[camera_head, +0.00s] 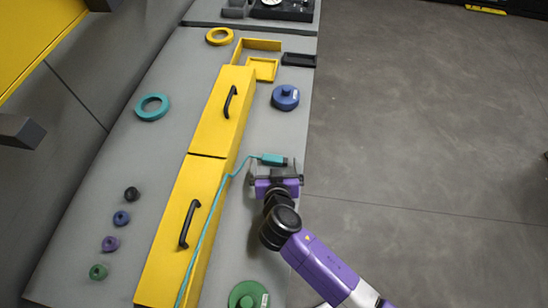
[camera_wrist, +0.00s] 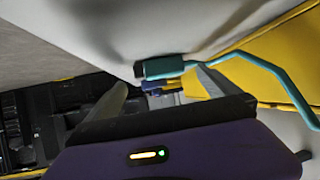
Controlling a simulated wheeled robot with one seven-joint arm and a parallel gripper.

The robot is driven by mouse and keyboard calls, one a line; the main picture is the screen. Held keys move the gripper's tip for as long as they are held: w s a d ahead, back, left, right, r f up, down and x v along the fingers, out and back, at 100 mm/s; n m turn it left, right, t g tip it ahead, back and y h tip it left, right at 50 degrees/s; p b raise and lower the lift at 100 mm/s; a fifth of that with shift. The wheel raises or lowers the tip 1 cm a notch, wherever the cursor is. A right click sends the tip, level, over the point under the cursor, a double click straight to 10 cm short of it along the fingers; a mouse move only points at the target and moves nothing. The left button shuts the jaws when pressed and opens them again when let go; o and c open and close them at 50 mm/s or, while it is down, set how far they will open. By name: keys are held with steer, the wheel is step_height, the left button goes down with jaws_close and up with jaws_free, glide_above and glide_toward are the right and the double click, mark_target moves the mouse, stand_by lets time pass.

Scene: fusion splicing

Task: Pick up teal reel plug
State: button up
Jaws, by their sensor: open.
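The teal reel plug (camera_head: 271,159), a small block with a dark tip, lies on the grey counter right of the yellow drawer units. Its teal cable runs left and then down across the yellow drawers. My gripper (camera_head: 276,170) is open, just below the plug in the head view, its fingers spread to either side. In the wrist view the plug (camera_wrist: 166,67) lies crosswise just ahead of my open gripper (camera_wrist: 161,80), roughly between the fingertips. The fingers do not hold it. I cannot tell the exact gap between them and the plug.
Yellow drawer units (camera_head: 222,115) with black handles stand left of my gripper. A blue reel (camera_head: 285,97) sits above the plug, a green reel (camera_head: 248,295) below my gripper. A teal ring (camera_head: 152,107) and several small spools lie left. Bare counter lies between plug and blue reel.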

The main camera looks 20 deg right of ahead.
mark_target(275, 160)
steer(key=shift+x, duration=1.15)
steer(key=c, duration=1.6)
steer(key=shift+o, duration=0.2)
